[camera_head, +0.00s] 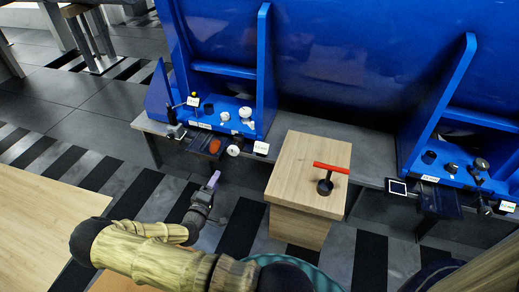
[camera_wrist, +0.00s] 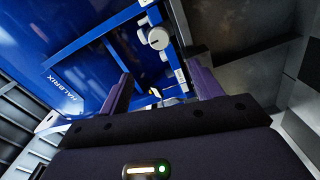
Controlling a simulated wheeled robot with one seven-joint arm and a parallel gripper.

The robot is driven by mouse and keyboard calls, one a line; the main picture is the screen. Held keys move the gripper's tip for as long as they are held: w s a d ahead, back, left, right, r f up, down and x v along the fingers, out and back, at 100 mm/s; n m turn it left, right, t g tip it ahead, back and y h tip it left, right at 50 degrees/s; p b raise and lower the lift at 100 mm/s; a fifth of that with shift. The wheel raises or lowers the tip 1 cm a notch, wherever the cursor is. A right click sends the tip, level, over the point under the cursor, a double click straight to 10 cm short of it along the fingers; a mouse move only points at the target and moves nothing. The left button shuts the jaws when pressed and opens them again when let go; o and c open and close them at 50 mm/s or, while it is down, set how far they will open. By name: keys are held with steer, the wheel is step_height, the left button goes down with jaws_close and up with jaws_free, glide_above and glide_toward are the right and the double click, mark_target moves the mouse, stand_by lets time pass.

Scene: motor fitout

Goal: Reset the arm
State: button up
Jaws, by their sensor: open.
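My gripper (camera_head: 213,182) shows left of centre in the head view, at the end of my arm, raised in front of the grey bench. In the wrist view my gripper (camera_wrist: 162,78) has its two dark purple fingers apart. No held object shows between the fingers; only the blue machine lies beyond them. The gripper stands apart from the bench and the wooden cabinet.
A large blue machine (camera_head: 335,62) stands behind a grey bench (camera_head: 300,124). A wooden cabinet (camera_head: 297,160) carries a red-handled tool (camera_head: 325,183). An orange part (camera_head: 215,146) lies in a dark tray at left. A wooden table (camera_head: 45,225) is at lower left.

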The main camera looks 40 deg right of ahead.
stand_by(0.7)
steer(key=s+a+r+m+g+y+p, duration=0.2)
steer(key=a+r+m+g+y+p, duration=0.25)
steer(key=a+r+y, duration=0.7)
steer(key=s+a+r+g+y+p, duration=0.2)
steer(key=s+r+y+p, duration=0.2)
steer(key=s+r, duration=1.4)
step_height(320, 180, up, 39)
steer(key=w+p, duration=0.2)
steer(key=p, duration=3.5)
steer(key=shift+w+a+f+n, duration=0.2)
steer(key=shift+w+n, duration=0.1)
steer(key=shift+n, duration=0.05)
